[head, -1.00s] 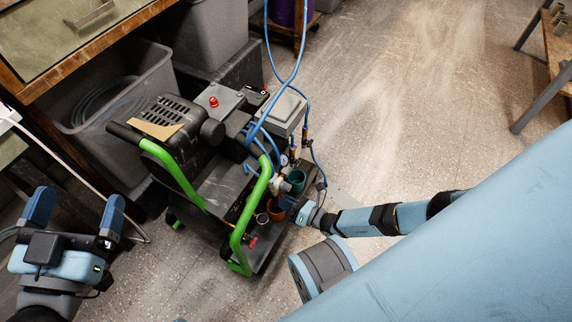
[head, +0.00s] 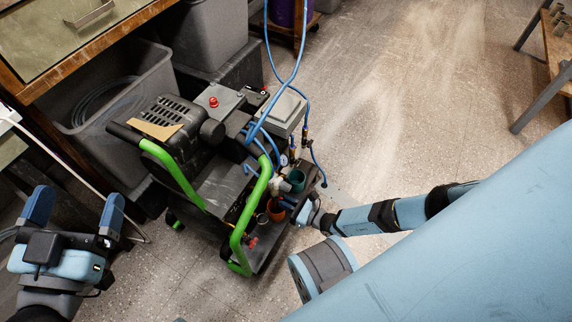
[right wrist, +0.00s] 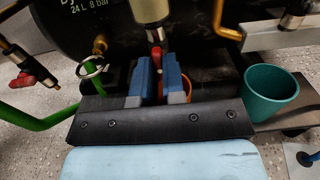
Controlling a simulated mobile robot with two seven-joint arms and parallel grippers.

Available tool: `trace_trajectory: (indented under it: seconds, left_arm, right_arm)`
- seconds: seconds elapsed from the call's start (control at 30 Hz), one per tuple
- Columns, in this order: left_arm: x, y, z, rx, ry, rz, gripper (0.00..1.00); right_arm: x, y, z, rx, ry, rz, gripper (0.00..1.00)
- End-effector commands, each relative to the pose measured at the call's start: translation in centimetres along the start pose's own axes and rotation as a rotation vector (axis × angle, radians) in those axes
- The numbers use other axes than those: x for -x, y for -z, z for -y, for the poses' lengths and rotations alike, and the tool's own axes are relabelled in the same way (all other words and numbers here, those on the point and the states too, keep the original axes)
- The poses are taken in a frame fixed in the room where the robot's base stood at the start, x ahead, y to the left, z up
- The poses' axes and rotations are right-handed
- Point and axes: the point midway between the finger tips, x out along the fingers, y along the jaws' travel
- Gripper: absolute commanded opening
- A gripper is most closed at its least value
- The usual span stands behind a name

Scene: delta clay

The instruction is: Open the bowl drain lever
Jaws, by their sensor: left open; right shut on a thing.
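In the right wrist view a red lever (right wrist: 156,56) hangs under a metallic bowl (right wrist: 151,10). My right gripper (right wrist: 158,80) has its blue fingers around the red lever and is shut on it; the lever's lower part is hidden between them. In the head view my right gripper (head: 289,203) reaches in from the right to the fittings at the compressor's (head: 215,160) near right side, and the lever is hidden there. My left gripper (head: 75,208) is open and empty at the lower left, apart from the compressor.
A teal cup (right wrist: 270,95) and an orange cup (right wrist: 187,88) stand close to my right gripper. Another red-handled valve (right wrist: 22,80) is at the left. Blue hoses (head: 275,110) rise from the compressor. Grey bins (head: 130,130) stand behind it.

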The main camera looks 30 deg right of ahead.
Motion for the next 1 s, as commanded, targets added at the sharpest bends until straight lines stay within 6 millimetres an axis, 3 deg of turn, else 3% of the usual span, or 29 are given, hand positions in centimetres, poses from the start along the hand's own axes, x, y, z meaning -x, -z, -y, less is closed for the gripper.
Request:
trace_trajectory:
  seconds: [0.43,0.5,0.57,0.87,1.0]
  left_arm:
    - [0.1,-0.3,0.1,-0.013,-0.007,0.008,0.94]
    - [0.1,-0.3,0.1,-0.013,-0.006,0.008,0.94]
    - [0.1,-0.3,0.1,-0.012,-0.006,0.007,0.94]
    - [0.0,-0.1,0.0,-0.003,-0.002,0.003,0.94]
    - [-0.1,0.3,0.0,0.008,-0.001,0.004,0.94]
  right_arm:
    - [0.0,0.0,0.0,0.012,0.000,0.000,0.00]
    - [0.0,0.0,0.0,0.012,0.000,0.000,0.21]
    - [0.0,0.0,0.0,0.012,0.000,0.000,0.35]
    - [0.1,0.0,0.0,0.011,0.000,0.000,0.36]
    - [1.3,-0.1,0.0,0.012,-0.001,-0.003,0.36]
